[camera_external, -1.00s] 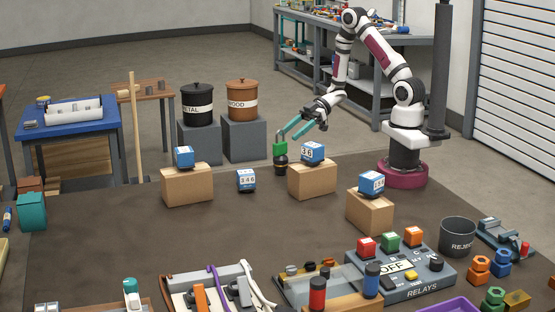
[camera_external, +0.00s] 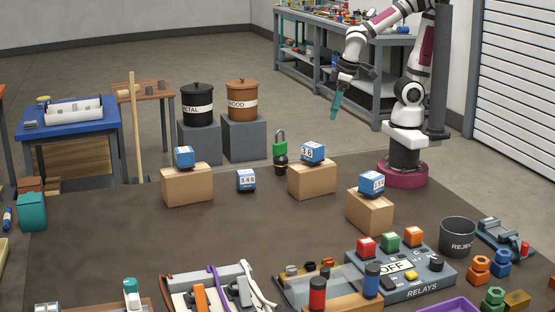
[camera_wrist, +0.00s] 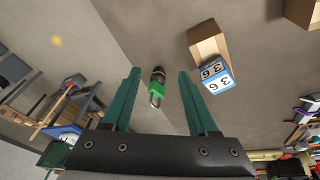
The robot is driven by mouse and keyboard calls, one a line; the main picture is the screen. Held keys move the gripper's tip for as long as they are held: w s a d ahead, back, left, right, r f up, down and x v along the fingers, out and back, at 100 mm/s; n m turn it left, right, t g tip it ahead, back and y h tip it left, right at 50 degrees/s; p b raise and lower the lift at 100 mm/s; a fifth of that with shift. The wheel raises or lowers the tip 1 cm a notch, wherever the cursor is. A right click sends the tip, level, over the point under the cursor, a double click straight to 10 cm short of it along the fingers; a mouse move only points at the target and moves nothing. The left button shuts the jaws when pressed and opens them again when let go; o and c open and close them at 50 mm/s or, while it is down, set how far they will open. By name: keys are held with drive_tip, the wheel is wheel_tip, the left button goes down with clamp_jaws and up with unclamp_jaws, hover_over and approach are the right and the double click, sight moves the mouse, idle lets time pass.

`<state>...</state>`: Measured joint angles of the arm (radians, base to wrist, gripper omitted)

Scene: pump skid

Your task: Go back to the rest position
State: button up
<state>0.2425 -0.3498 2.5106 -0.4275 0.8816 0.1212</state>
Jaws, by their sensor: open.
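My gripper (camera_external: 337,104) is raised near my base in the external view, with its teal fingers pointing down and nothing held. In the wrist view my gripper (camera_wrist: 160,88) shows its two fingers spread apart with empty space between them. A green padlock (camera_external: 280,149) with an upright shackle sits on a dark round stand (camera_external: 281,166) at the far edge of the dark mat. The padlock also shows in the wrist view (camera_wrist: 157,90), seen past the fingers and apart from them.
The relay box (camera_external: 400,270) and reject bin (camera_external: 457,235) are at the front right. A grey shelf bench (camera_external: 370,75) stands behind my arm.

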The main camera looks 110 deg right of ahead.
drive_tip(key=s+a+r+g+y, duration=0.1)
drive_tip(key=s+a+g+y, duration=0.1)
drive_tip(key=s+a, duration=0.6)
drive_tip(key=a+y, duration=0.1)
drive_tip(key=a, duration=0.2)
drive_tip(key=shift+s+a+r+y, duration=0.2)
drive_tip(key=shift+a+r+y, duration=0.05)
drive_tip(key=shift+a+y, duration=0.15)
